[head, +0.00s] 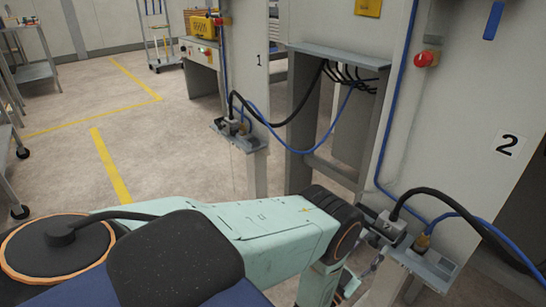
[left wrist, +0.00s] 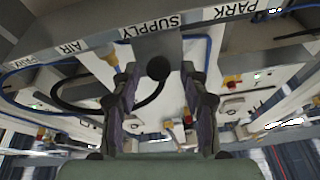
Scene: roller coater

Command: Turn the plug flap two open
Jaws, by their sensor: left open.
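Beside the panel marked 2 (head: 508,146), a grey plug housing (head: 388,229) with a thick black cable sits on a grey bracket (head: 432,268). I cannot make out the flap or how far it is turned. My left arm reaches in from the left and bends down just left of this bracket; its gripper is mostly hidden in the head view. In the left wrist view my left gripper (left wrist: 158,76) has its two dark fingers spread apart. A round black part (left wrist: 158,67) shows between the fingertips, below a grey label strip (left wrist: 152,46); I see no contact. My right gripper is not in view.
A brass fitting (head: 422,243) with a blue hose stands right of the plug housing. A similar bracket (head: 240,139) with cable and hose stands farther back at station 1. Carts and shelves are at the far left. The floor (head: 170,140) between is clear.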

